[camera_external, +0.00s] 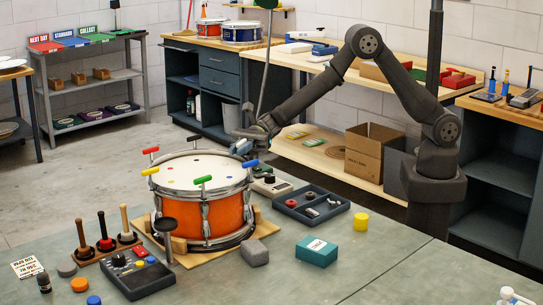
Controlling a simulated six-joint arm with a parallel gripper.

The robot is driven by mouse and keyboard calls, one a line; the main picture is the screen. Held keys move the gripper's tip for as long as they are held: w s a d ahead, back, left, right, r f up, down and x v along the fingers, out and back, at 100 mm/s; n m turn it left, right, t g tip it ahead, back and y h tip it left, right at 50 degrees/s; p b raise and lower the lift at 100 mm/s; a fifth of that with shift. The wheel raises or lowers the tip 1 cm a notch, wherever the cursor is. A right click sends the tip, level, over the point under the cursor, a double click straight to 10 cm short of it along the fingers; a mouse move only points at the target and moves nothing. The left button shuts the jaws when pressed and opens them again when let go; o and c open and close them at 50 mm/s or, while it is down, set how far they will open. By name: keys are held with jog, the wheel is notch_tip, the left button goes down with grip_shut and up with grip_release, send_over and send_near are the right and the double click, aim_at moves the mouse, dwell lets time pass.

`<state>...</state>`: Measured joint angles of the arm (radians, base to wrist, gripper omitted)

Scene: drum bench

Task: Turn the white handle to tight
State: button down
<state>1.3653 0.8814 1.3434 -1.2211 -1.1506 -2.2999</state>
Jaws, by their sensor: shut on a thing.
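An orange snare drum (203,214) with a white head (185,168) stands on a wooden base on the bench. Coloured handles stand around its rim: red (151,151), yellow (150,171), green (203,180), blue (250,163) and a dark one at the back. My gripper (242,145) is at the drum's back right rim, shut on a small pale piece that appears to be the white handle. My fingers hide most of this handle, and its angle cannot be read. No tight mark can be made out.
A dark parts tray (311,206), a teal box (316,251) and a yellow cylinder (361,221) lie right of the drum.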

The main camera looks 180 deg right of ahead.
jog(key=c, duration=1.1)
grip_release()
jog(key=v, duration=1.7)
jog(key=shift+s, duration=0.2)
